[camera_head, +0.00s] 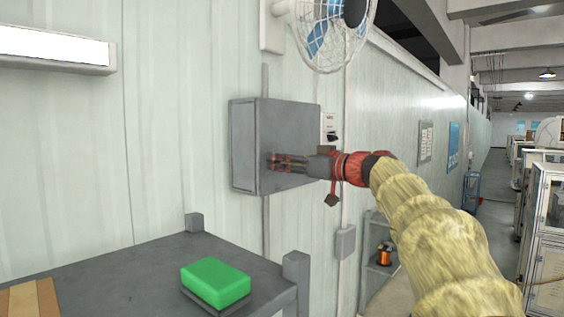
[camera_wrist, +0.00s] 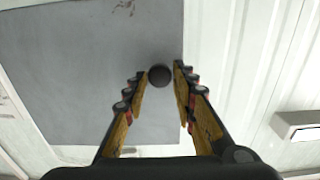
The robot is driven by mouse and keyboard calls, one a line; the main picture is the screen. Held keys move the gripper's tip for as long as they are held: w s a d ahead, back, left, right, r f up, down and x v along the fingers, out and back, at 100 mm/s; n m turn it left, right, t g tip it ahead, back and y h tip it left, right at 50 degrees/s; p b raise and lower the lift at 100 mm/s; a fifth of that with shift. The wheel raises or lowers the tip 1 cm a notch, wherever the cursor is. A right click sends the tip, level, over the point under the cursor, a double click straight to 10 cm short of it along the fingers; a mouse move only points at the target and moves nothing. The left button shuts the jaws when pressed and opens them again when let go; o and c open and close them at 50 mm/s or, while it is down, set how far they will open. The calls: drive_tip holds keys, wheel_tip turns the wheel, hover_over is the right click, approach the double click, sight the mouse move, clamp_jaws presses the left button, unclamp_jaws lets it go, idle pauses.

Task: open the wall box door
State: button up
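The grey wall box (camera_head: 243,140) is mounted on the pale panelled wall, and its door (camera_head: 290,118) looks shut. In the wrist view the door (camera_wrist: 85,60) is a flat grey panel with a dark round knob (camera_wrist: 159,76) near its right edge. My gripper (camera_head: 273,161) is in front of the door, pointing at it. In the wrist view my gripper (camera_wrist: 160,74) has its fingers apart, with the knob between the fingertips. I cannot tell whether either finger touches the knob. My gripper hides the knob in the head view.
A caged fan (camera_head: 333,30) hangs above the box. A grey table (camera_head: 130,275) with a green block (camera_head: 216,283) stands below left. A small grey wall fitting (camera_head: 345,242) and a shelf with a copper spool (camera_head: 384,254) are below right. An aisle runs right.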

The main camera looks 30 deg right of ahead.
drive_tip(key=c, duration=0.6)
clamp_jaws()
drive_tip(key=shift+d, duration=0.1)
